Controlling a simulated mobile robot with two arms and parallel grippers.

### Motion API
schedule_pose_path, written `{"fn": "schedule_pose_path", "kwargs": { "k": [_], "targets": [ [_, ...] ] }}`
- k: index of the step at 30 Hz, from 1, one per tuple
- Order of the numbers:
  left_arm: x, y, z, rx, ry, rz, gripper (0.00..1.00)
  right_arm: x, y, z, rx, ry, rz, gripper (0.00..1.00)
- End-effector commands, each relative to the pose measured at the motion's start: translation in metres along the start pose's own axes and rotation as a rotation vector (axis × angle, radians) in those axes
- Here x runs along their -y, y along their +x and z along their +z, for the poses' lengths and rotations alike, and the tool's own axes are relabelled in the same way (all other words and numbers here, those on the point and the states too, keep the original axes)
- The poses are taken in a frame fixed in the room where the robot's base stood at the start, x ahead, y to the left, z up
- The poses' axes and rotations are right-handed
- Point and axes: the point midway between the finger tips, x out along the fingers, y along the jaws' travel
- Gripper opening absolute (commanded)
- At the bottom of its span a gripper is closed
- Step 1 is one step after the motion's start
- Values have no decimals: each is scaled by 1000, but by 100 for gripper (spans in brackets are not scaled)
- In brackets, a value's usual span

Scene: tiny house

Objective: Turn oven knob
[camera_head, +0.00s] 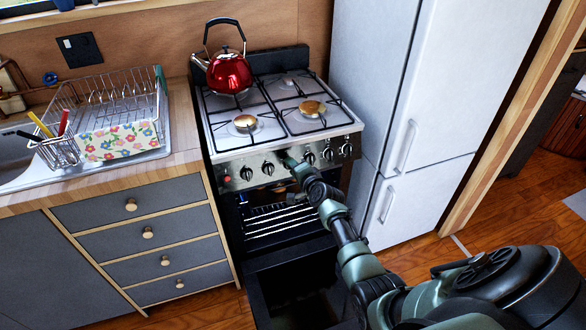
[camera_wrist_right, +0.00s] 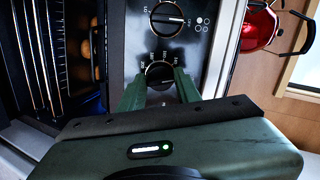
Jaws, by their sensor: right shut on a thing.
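The oven (camera_head: 232,188) has a steel front panel with a row of black knobs below the hob. My right gripper (camera_head: 287,160) reaches up to the middle of this row. In the right wrist view its two green fingers (camera_wrist_right: 159,88) stand on either side of a black knob (camera_wrist_right: 159,74) and are shut on it. A neighbouring knob (camera_wrist_right: 167,19) with white markings is free above it in that view. In the head view my gripper hides the held knob; other knobs (camera_head: 268,169) show to either side. My left gripper is not in view.
The oven's front is open, showing a wire rack (camera_head: 272,222) inside. A red kettle (camera_head: 229,73) stands on the back left burner. A white fridge (camera_head: 420,80) is close on the right. Drawers (camera_head: 140,213) and a dish rack (camera_head: 118,105) are on the left.

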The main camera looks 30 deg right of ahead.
Motion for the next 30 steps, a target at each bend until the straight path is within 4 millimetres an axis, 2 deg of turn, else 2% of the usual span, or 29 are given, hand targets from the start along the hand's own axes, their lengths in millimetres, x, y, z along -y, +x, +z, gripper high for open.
{"fn": "schedule_pose_path", "kwargs": {
  "k": [6, 13, 30],
  "targets": [
    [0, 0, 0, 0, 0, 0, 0, -1, 0, 1, 1, 148, -8, 0],
    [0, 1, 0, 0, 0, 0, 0, -1, 0, 1, 1, 244, -15, 0],
    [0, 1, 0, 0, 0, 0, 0, -1, 0, 1, 1, 287, -18, 0]
  ]
}}
